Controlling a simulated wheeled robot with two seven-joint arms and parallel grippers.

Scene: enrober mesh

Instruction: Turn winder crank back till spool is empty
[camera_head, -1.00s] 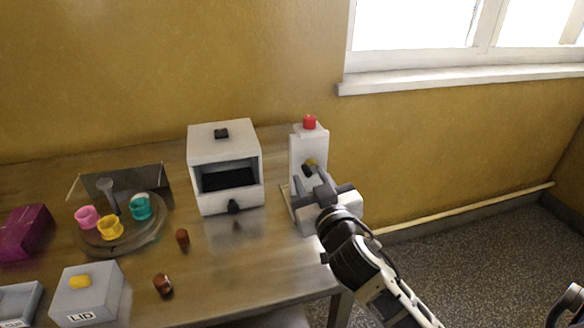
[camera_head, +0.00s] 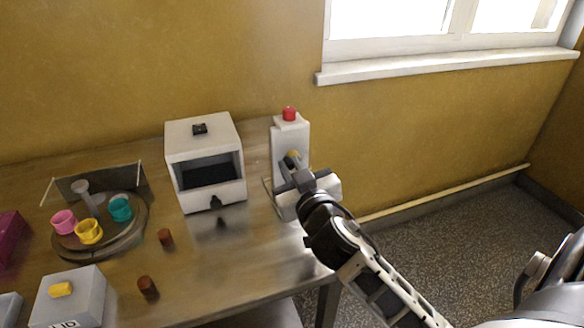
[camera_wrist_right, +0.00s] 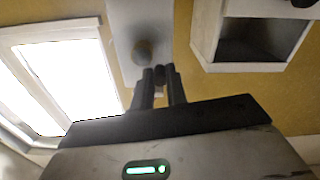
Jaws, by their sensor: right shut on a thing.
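The winder (camera_head: 290,134) is a white upright post with a red cap, standing at the table's right end. A small yellowish part, perhaps the spool (camera_head: 293,155), shows on its front; I cannot tell if anything is wound on it. My right gripper (camera_head: 286,176) reaches the winder's front from the lower right and is shut on the crank's dark handle. In the right wrist view the fingers (camera_wrist_right: 161,86) close around the dark crank handle (camera_wrist_right: 160,74), just below a round grey hub (camera_wrist_right: 142,51) on the white post. The fingers hide most of the crank. My left gripper is out of view.
A white open-fronted box (camera_head: 205,160) with a dark knob stands left of the winder. Further left are a round tray (camera_head: 120,240) with coloured cups, a grey lidded box (camera_head: 75,300) and two brown pieces (camera_head: 148,288). The wall is close behind the table.

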